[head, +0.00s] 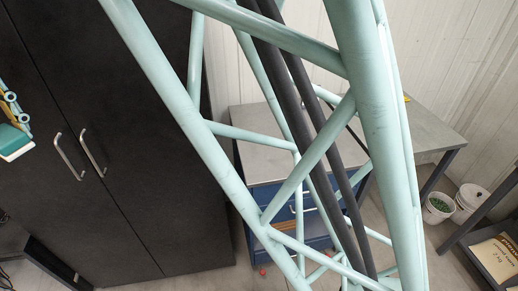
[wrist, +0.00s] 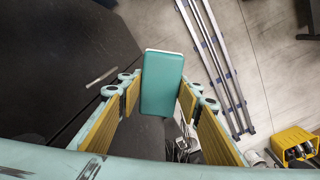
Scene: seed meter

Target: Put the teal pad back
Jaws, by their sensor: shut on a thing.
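The teal pad (wrist: 162,84) is a flat block with a pale edge, seen in the wrist view between the yellow-lined fingers of my gripper (wrist: 159,98). My gripper is shut on the pad, one finger on each long side. The pad sticks out past the fingertips. In the head view, the pad (head: 13,141) and part of my gripper (head: 10,107) show at the left edge, in front of a dark cabinet. The rest of the gripper is cut off there.
The tall dark cabinet (head: 120,150) has two doors with bar handles, both shut. A grey-topped bench (head: 265,119) with blue drawers stands behind my pale arm. Buckets (head: 437,207) stand at right. Metal rails (wrist: 215,65) and a yellow crate (wrist: 296,142) lie on the floor.

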